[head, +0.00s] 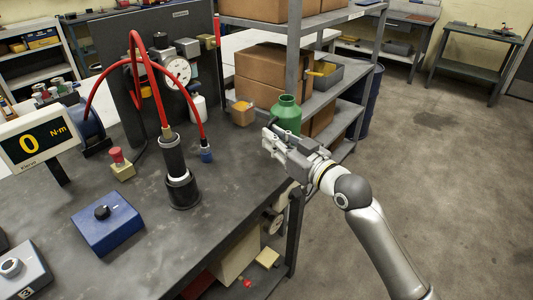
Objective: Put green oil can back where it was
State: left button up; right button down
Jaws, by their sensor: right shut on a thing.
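The green oil can (287,113) is upright in the middle of the head view, in front of the shelf rack. My right gripper (276,138) is shut on the green oil can, near its lower part. The gripper hides the can's base. The can is at the right edge of the bench, and I cannot tell whether its base touches anything. My left gripper is not in view.
The dark bench (235,172) bears a black cylindrical tool (177,175) with red hoses, a blue box with a knob (106,222), a torque display (34,143) and a small orange-tan box (243,113). A shelf rack (318,92) holds cardboard boxes. Open floor lies right.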

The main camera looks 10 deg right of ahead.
jog(key=w+f, duration=0.4)
jog(key=w, duration=0.1)
jog(key=w+f, duration=0.2)
jog(key=shift+w+a+f+b, duration=0.15)
jog(key=shift+a+f+b, duration=0.1)
jog(key=shift+b, duration=0.1)
jog(key=shift+w+f, duration=0.35)
jog(key=shift+f, duration=1.55)
jog(key=shift+f+b, duration=0.15)
jog(key=shift+b, duration=0.2)
jog(key=c, duration=1.5)
grip_release()
